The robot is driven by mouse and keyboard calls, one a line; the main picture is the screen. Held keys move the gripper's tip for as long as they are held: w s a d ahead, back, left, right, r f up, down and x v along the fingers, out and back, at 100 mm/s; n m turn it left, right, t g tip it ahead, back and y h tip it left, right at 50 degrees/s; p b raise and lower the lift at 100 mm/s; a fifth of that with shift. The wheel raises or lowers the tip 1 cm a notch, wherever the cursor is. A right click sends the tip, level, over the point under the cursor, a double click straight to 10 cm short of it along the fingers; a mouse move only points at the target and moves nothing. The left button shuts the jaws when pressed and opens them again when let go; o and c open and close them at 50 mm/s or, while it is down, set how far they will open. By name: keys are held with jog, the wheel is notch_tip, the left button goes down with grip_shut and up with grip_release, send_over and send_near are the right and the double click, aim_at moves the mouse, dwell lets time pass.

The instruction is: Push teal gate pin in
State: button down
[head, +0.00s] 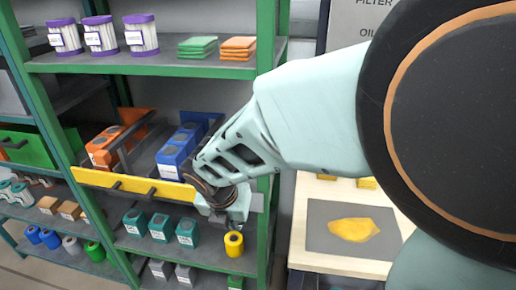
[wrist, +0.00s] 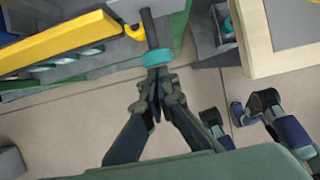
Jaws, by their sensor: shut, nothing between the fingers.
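The teal gate pin (wrist: 157,57) shows in the wrist view as a teal collar on a dark rod (wrist: 150,28). The rod runs up past the right end of the yellow gate bar (wrist: 65,46). My gripper (wrist: 157,76) is shut and empty, its fingertips right at the near side of the teal collar. I cannot tell whether they touch it. In the head view, the yellow gate bar (head: 135,187) crosses the front of the middle shelf, and my gripper and arm hide the pin at its right end.
Behind the bar are orange boxes (head: 108,147) and blue boxes (head: 180,147). A green shelf post (head: 266,110) stands by the gripper. A yellow cylinder (head: 234,243) is just below it. A table (head: 320,265) with a yellow piece (head: 354,229) stands at right.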

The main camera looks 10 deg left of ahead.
dwell(0.3)
jog(key=shift+w+d+r+p, duration=0.1)
jog(key=shift+w+d+p, duration=0.1)
jog(key=shift+w+p, duration=1.3)
jog(key=shift+w+b, duration=0.25)
jog(key=shift+b, duration=0.2)
